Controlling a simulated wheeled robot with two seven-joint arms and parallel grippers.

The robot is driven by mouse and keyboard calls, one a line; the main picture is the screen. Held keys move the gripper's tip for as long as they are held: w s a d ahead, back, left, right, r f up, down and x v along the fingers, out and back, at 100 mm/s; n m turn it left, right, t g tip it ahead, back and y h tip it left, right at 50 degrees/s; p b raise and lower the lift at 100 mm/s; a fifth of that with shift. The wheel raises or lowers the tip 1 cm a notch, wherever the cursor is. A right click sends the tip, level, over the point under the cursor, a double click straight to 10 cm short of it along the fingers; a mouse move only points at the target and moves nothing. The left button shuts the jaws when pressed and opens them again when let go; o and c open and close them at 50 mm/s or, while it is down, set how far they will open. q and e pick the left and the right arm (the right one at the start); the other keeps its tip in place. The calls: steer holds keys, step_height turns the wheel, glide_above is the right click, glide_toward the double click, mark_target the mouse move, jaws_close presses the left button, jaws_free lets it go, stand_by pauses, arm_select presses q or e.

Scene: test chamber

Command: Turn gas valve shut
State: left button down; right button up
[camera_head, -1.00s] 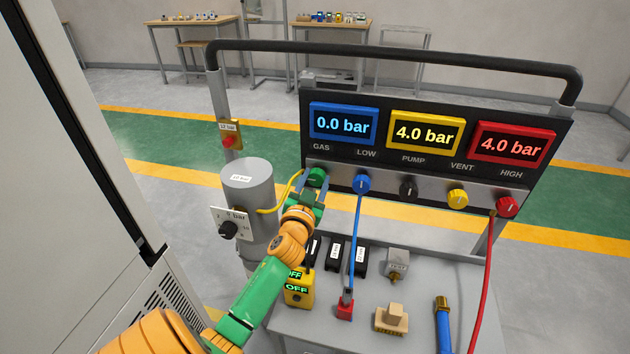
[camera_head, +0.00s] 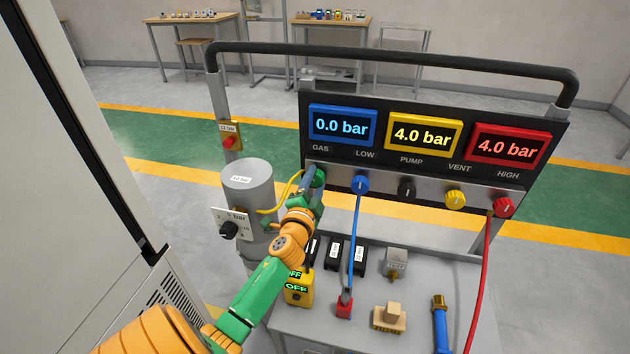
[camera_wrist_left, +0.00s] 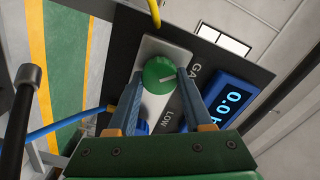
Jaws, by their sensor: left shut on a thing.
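The gas valve is a green round knob (camera_head: 319,178) under the GAS label at the left end of the panel (camera_head: 436,189). My left gripper (camera_head: 313,182) is at the knob, shut on it. In the left wrist view the knob (camera_wrist_left: 159,75) sits between the two finger tips of my gripper (camera_wrist_left: 159,80), and a pale pointer line on it slants toward the GAS label side. The blue display (camera_head: 343,125) reads 0.0 bar, the yellow one (camera_head: 424,132) and the red one (camera_head: 508,146) read 4.0 bar. My right gripper is not in view.
Blue (camera_head: 360,184), black (camera_head: 406,189), yellow (camera_head: 455,199) and red (camera_head: 503,208) knobs stand to the right. Blue (camera_head: 354,245) and red (camera_head: 484,270) hoses hang down. A yellow OFF box (camera_head: 298,290) sits below my arm.

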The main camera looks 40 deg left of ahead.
arm_select(q)
steer(key=m, duration=0.4)
steer(key=shift+r+m+p, duration=0.1)
steer(key=shift+m+p, duration=0.3)
steer(key=shift+m, duration=1.8)
steer(key=c, duration=0.5)
jaws_free()
steer(key=shift+a, duration=0.1)
steer(key=shift+o, duration=1)
steer(key=v, duration=0.7)
